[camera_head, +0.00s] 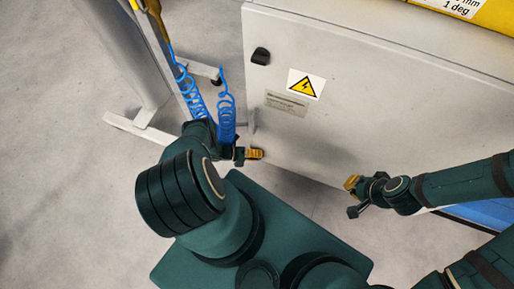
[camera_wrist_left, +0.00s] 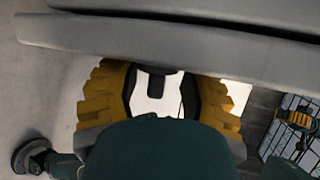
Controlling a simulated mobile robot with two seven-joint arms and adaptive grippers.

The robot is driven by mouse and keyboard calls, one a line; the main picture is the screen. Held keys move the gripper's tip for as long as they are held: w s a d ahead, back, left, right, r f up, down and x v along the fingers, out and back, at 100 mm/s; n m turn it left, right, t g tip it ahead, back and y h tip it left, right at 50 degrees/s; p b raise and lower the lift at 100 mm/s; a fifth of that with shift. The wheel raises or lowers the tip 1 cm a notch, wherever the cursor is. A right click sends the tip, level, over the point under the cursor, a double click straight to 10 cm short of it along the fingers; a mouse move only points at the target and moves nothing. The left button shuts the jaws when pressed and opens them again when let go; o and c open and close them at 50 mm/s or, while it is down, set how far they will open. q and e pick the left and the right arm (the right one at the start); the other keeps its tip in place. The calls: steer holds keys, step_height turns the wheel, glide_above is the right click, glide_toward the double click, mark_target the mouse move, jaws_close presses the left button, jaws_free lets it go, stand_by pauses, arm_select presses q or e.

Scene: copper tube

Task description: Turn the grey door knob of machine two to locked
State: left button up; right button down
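A dark, almost black knob (camera_head: 261,56) sits on the upper left of a light grey cabinet door (camera_head: 390,110) in the head view. It is the only knob I make out, and I cannot read its lock position. My left gripper (camera_head: 253,154) is by the cabinet's lower left edge, well below the knob and apart from it. In the left wrist view its yellow fingers (camera_wrist_left: 160,82) stand apart with nothing held between them. My right gripper (camera_head: 352,184), yellow-tipped, is in front of the cabinet's lower edge, far from the knob; its finger opening is unclear.
A yellow warning sign (camera_head: 304,85) and a label plate (camera_head: 287,105) are on the door. Blue coiled hoses (camera_head: 226,110) hang close beside my left gripper, near a grey stand (camera_head: 150,125). A yellow panel (camera_head: 470,18) tops the cabinet. Floor at the left is clear.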

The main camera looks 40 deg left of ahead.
arm_select(q)
steer(key=shift+s+f, duration=0.1)
steer(key=shift+s, duration=0.05)
steer(key=shift+s+y, duration=0.1)
steer(key=shift+y, duration=0.2)
steer(key=shift+g, duration=0.3)
